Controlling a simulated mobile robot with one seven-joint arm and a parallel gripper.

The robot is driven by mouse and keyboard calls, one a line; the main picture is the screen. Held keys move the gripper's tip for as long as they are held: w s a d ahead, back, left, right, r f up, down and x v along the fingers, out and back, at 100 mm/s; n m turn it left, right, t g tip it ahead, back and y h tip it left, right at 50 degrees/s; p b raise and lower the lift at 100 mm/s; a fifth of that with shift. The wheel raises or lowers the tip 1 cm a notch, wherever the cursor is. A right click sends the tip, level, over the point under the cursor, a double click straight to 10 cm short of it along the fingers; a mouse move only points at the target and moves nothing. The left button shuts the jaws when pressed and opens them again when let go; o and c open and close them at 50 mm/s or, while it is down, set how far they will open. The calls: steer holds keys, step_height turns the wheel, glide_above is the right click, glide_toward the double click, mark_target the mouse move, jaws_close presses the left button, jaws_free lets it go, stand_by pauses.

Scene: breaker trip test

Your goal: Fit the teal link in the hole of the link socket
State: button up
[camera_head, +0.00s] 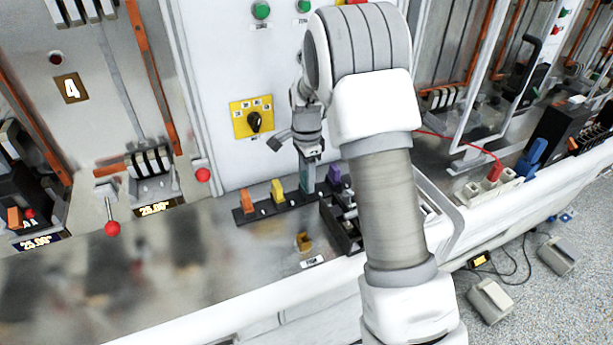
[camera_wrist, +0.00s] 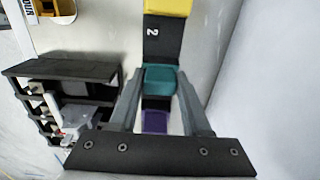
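The teal link (camera_head: 306,181) stands upright at the black rack (camera_head: 268,210), between the yellow link (camera_head: 278,190) and the purple link (camera_head: 334,174). My gripper (camera_head: 309,160) points down over it. In the wrist view, the fingers of my gripper (camera_wrist: 160,82) lie against both sides of the teal link (camera_wrist: 160,79), with no gap showing. I cannot tell whether the link is clear of its slot. A small brass-coloured block (camera_head: 304,242), which looks like the link socket, sits on the bench in front of the rack. Its hole is not clear.
An orange link (camera_head: 247,203) stands at the rack's left end. A black slotted holder (camera_head: 343,222) is close to the right of the socket, partly behind my arm. The cabinet panel (camera_head: 225,130) rises behind the rack. The bench to the left (camera_head: 150,265) is clear.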

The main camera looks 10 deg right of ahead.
steer(key=o, duration=0.4)
steer(key=shift+r, duration=8.8)
